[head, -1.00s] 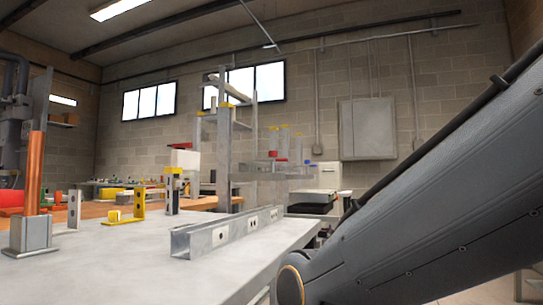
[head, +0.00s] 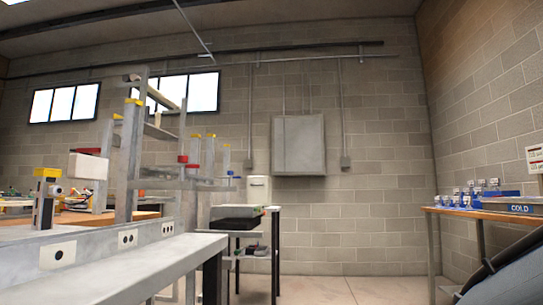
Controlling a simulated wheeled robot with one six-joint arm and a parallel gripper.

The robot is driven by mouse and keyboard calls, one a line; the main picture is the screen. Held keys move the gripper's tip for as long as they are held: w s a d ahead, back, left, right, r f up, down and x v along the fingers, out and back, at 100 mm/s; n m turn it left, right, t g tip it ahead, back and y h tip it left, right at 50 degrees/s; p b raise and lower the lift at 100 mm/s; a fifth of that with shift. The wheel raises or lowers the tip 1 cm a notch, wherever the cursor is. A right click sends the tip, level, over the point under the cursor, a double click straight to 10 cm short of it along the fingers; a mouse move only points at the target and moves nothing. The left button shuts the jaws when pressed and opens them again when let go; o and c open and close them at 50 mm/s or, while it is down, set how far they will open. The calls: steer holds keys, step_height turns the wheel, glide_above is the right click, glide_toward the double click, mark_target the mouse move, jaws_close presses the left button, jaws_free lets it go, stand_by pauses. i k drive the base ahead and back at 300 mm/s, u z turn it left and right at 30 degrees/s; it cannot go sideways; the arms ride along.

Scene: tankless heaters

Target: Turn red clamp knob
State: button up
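Small red parts show on the metal frame at left in the head view; a red cap (head: 183,158) sits on a short post. A second red piece (head: 192,166) is just below and to its right. A flat red piece (head: 88,151) lies on top of a white box (head: 87,167). I cannot tell which of these, if any, is the red clamp knob. My gripper is not in view; only a dark part of my arm shows at the lower right corner.
A grey workbench (head: 110,275) with a metal channel (head: 95,246) fills the lower left. A small cart (head: 245,225) stands at centre. A right-hand table (head: 485,215) holds blue-and-white items and a "COLD" sign (head: 520,209). Open floor (head: 345,290) lies between.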

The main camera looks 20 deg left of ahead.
mark_target(181, 158)
steer(key=z, duration=0.05)
steer(key=i, duration=1.7)
steer(key=u, duration=2.85)
